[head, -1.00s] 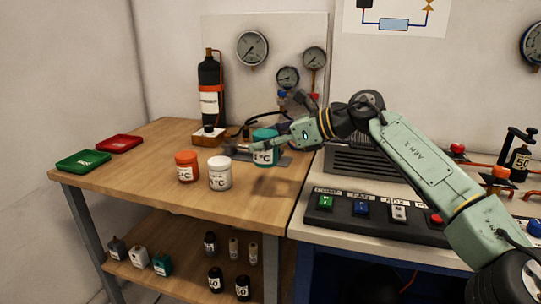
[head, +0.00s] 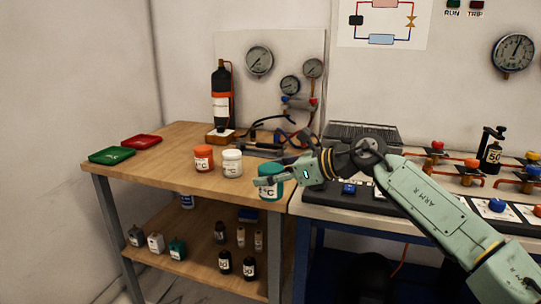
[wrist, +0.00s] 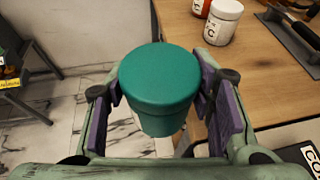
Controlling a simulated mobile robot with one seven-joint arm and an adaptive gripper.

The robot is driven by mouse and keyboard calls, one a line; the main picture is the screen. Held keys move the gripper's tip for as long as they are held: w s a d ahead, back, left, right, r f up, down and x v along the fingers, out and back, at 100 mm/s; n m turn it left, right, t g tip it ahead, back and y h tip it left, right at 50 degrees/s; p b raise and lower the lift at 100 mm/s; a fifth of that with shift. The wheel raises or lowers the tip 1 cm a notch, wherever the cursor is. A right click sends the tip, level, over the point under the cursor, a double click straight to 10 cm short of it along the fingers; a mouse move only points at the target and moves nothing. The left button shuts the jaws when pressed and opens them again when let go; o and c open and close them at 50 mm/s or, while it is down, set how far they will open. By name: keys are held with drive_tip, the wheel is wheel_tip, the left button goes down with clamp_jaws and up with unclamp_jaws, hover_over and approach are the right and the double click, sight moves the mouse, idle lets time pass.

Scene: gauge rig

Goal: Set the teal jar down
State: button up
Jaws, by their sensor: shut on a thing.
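The teal jar (head: 268,186) is upright in my gripper (head: 270,181), which is shut on it. In the head view the jar shows at the right front corner of the wooden table (head: 150,165). In the wrist view the teal jar (wrist: 160,85) sits between the purple pads of my gripper (wrist: 163,100), its lid toward the camera. Tiled floor shows around much of it there, and the table edge is to its right. The jar appears to be held beyond the table's front edge. Its underside is hidden.
A red-orange jar (head: 203,158) and a white jar (head: 232,163) stand on the table, with a clear stretch in front. Green (head: 111,155) and red (head: 142,141) trays lie at the left. A switch panel (head: 335,198) is to the right. A lower shelf holds several bottles.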

drive_tip(key=s+f+m+t+h, duration=0.2)
drive_tip(key=s+f+m+h, duration=0.2)
drive_tip(key=f, duration=1.4)
drive_tip(key=s+f+m+t+h, duration=0.3)
drive_tip(key=s+f+m+h, duration=0.1)
drive_tip(key=f, duration=1.3)
drive_tip(key=s+f+m+t+h, duration=0.2)
drive_tip(key=s+f+m+h, duration=0.2)
drive_tip(key=f, duration=1.4)
drive_tip(key=shift+s+d+f+m, duration=0.3)
drive_tip(key=shift+s+m, duration=0.1)
drive_tip(key=shift+s, duration=0.2)
